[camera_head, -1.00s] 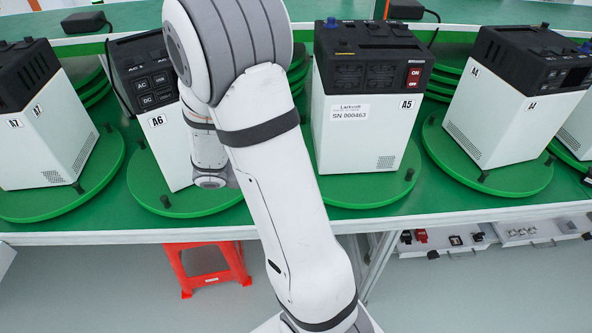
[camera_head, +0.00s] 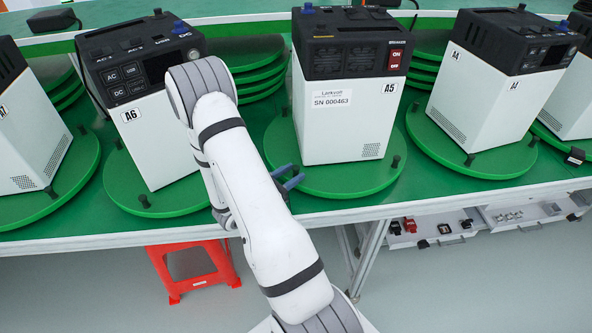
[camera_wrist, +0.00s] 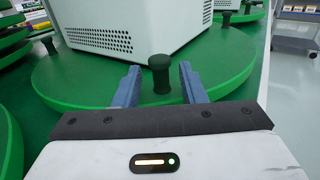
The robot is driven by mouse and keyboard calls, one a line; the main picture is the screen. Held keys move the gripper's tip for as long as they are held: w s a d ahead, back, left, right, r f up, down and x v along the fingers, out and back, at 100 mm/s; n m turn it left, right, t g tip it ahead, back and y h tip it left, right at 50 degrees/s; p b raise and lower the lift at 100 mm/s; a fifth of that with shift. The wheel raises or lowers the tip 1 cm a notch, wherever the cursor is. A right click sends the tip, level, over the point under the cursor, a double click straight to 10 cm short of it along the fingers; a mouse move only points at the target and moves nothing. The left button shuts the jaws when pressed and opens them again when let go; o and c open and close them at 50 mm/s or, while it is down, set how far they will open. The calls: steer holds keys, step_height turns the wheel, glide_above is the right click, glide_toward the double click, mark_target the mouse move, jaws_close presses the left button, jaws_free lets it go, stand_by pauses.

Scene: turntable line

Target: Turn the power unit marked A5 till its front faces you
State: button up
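The power unit marked A5 (camera_head: 343,118) stands upright on its green turntable (camera_head: 335,184) in the head view. The side toward me carries a serial label, the A5 mark, a vent patch and a red ON/OFF switch; no display shows on it. My gripper (camera_head: 287,177) is low at the turntable's left front edge, partly hidden by my arm. In the wrist view my gripper (camera_wrist: 158,88) is open, with its blue fingers on either side of a black peg (camera_wrist: 159,74) on the turntable. A gap shows on both sides of the peg. A white unit with vents stands behind it.
Unit A6 (camera_head: 150,130) stands left on its own turntable, close to my arm. Unit A4 (camera_head: 492,90) stands right. Another peg (camera_head: 395,161) is on A5's turntable, at right. A red stool (camera_head: 192,268) and open drawers (camera_head: 440,230) are below the table edge.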

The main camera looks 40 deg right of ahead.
steer(key=shift+d, duration=1.1)
jaws_close()
